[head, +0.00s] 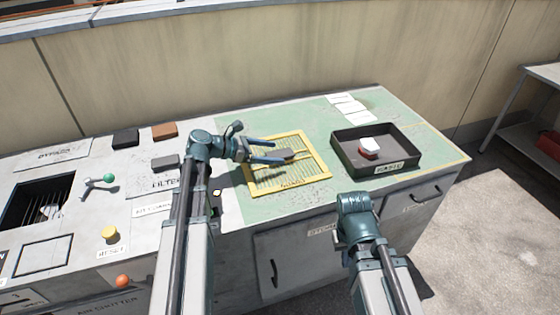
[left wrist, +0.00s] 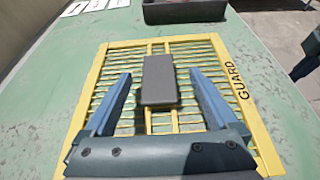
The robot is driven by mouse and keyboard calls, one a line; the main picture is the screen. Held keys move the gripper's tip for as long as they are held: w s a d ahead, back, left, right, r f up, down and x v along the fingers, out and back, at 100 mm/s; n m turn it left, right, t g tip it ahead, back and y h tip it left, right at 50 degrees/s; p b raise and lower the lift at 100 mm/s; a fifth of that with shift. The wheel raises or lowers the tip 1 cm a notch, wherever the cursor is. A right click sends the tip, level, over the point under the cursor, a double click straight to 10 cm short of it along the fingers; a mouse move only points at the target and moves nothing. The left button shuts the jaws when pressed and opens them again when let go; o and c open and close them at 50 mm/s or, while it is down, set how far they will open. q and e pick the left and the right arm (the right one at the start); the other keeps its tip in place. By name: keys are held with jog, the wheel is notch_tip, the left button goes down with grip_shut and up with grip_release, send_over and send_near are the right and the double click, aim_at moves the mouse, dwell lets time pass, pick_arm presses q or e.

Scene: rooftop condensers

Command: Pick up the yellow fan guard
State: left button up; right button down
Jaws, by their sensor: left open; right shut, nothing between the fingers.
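The yellow fan guard (head: 311,181) is a flat square grille lying on the green worktop. In the left wrist view the guard (left wrist: 253,125) carries the word GUARD along its right side, and a grey block-shaped handle (left wrist: 158,80) stands at its middle. My left gripper (head: 277,152) is open over the guard. Its two blue fingers (left wrist: 158,92) are on either side of the grey handle, with gaps between; I cannot tell how far above the grille they are. My right arm comes in at the lower right; its gripper fingers are hidden from the head view.
White cards (head: 348,106) lie behind.

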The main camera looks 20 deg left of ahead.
aim_at(282, 153)
pick_arm(q)
jog(key=b+x, duration=0.1)
jog(key=x, duration=0.2)
jog(key=shift+w+d+f, duration=0.15)
jog(key=shift+w+f, duration=0.05)
jog(key=shift+w, duration=0.1)
grip_shut()
